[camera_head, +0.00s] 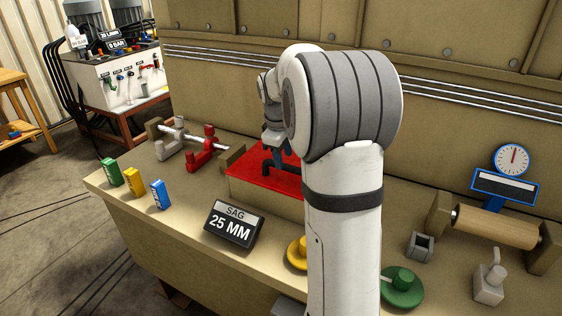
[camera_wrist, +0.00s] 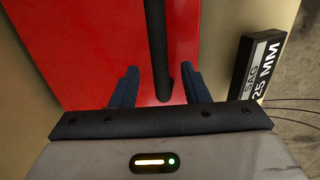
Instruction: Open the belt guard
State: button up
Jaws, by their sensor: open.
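The belt guard is a red lid (camera_head: 246,172) lying flat on a tan box (camera_head: 262,196) on the bench. A black bar handle (camera_head: 267,166) stands on the lid, partly hidden by my arm in the head view. In the wrist view the red lid (camera_wrist: 95,50) fills the middle and the black handle (camera_wrist: 158,45) runs down between my fingers. My gripper (camera_wrist: 161,76) is open, with one dark blue finger on each side of the handle and gaps between. In the head view my gripper (camera_head: 275,143) is over the lid, by the handle.
A "SAG 25 MM" sign (camera_head: 234,224) stands in front of the box. Red (camera_head: 207,152) and grey (camera_head: 174,140) clamp-like parts are to the left. Green, yellow and blue small boxes (camera_head: 134,181) line the left edge. A wooden roller (camera_head: 495,228) is at right.

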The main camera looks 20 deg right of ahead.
jog(key=shift+w+d+f, duration=0.1)
jog(key=shift+f, duration=0.65)
jog(key=shift+w+d+f, duration=0.1)
jog(key=shift+f, duration=0.6)
jog(key=shift+s, duration=0.1)
jog(key=shift+c, duration=0.4)
grip_shut()
